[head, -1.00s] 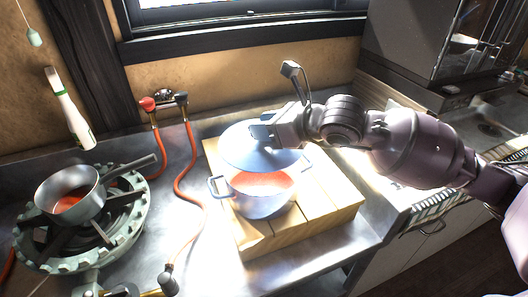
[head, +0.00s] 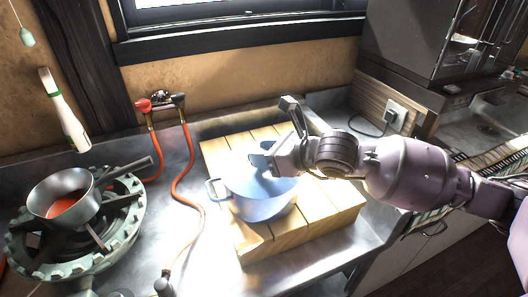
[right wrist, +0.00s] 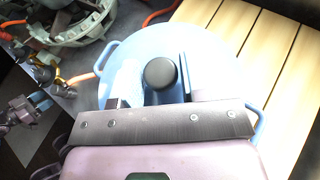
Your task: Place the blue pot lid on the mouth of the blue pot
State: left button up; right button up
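The blue pot (head: 258,207) stands upright on a wooden slatted board. The blue pot lid (head: 240,172) lies over its mouth and hides the inside. In the right wrist view the lid (right wrist: 215,60) shows a round black knob (right wrist: 160,73), and a pot handle (right wrist: 108,53) sticks out beside it. My right gripper (head: 262,155) is at the top of the lid, its fingers on both sides of the knob, seemingly shut on it. A dark shape at the left of the right wrist view may be my left gripper (right wrist: 22,108); its fingers are unclear.
The wooden board (head: 312,228) lies on a metal counter. At left, a saucepan (head: 62,197) with red contents stands on a green-grey burner (head: 105,240). A red hose (head: 187,185) runs between burner and pot. A white bottle-like thing (head: 65,115) is near the wall.

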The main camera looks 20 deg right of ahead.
jog(key=o, duration=0.3)
jog(key=shift+p+v, duration=0.9)
jog(key=shift+v, duration=5.1)
